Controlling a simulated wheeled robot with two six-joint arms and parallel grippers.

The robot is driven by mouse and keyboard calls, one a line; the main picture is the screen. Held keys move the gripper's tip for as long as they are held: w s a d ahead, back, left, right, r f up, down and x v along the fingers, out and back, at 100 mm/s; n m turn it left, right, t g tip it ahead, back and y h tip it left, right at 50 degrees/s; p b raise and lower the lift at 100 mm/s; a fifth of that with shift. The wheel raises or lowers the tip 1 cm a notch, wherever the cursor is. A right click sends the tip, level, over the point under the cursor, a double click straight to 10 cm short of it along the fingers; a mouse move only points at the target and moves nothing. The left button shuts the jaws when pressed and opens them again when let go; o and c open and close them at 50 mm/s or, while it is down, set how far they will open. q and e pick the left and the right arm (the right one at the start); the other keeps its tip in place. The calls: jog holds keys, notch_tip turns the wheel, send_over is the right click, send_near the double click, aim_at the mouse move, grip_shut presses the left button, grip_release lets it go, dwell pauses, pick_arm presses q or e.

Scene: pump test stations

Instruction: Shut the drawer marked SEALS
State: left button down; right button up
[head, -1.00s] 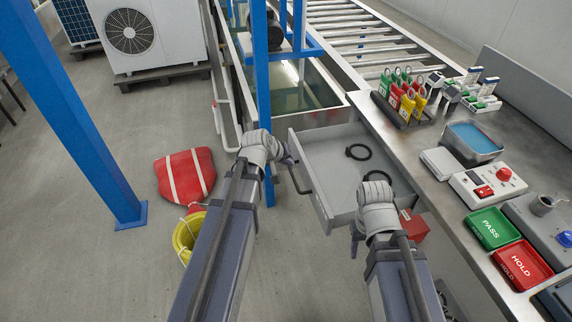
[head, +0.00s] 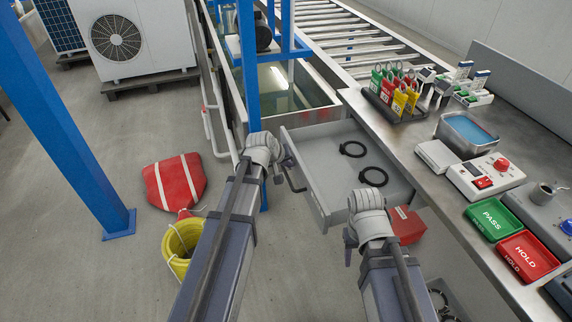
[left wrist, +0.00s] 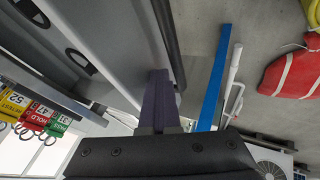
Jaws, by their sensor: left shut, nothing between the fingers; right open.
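The open grey drawer (head: 318,157) sticks out from under the bench, with two black rings (head: 373,177) inside. Its marking cannot be read. Its dark bar handle (head: 293,181) is on the front panel. My left gripper (head: 286,164) is shut and empty, at the drawer's front near the handle. In the left wrist view, the shut fingers (left wrist: 160,98) lie close to the drawer front and the dark handle (left wrist: 169,42); I cannot tell whether they touch. My right gripper (head: 349,246) is open and empty, pointing down in front of the drawer's near corner.
A red box (head: 407,226) sits below the drawer. The bench top (head: 400,150) carries trays, tags and a control box. A blue post (head: 248,70) stands just behind my left gripper. A red bag (head: 175,182) and yellow coil (head: 181,245) lie on the floor to the left.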

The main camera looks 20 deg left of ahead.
pick_arm(q)
send_over(365, 158)
jog(key=shift+s+a, duration=0.1)
jog(key=shift+a, duration=0.25)
jog(key=shift+d, duration=0.3)
jog(key=shift+w+d+r, duration=0.1)
jog(key=shift+w, duration=0.1)
jog(key=shift+r, duration=0.1)
jog(key=shift+s+r+p, duration=0.1)
jog(key=shift+r+p, duration=0.05)
jog(key=shift+p, duration=0.25)
jog(key=p+v, duration=0.7)
jog(key=v, duration=0.2)
jog(key=shift+s+a, duration=0.4)
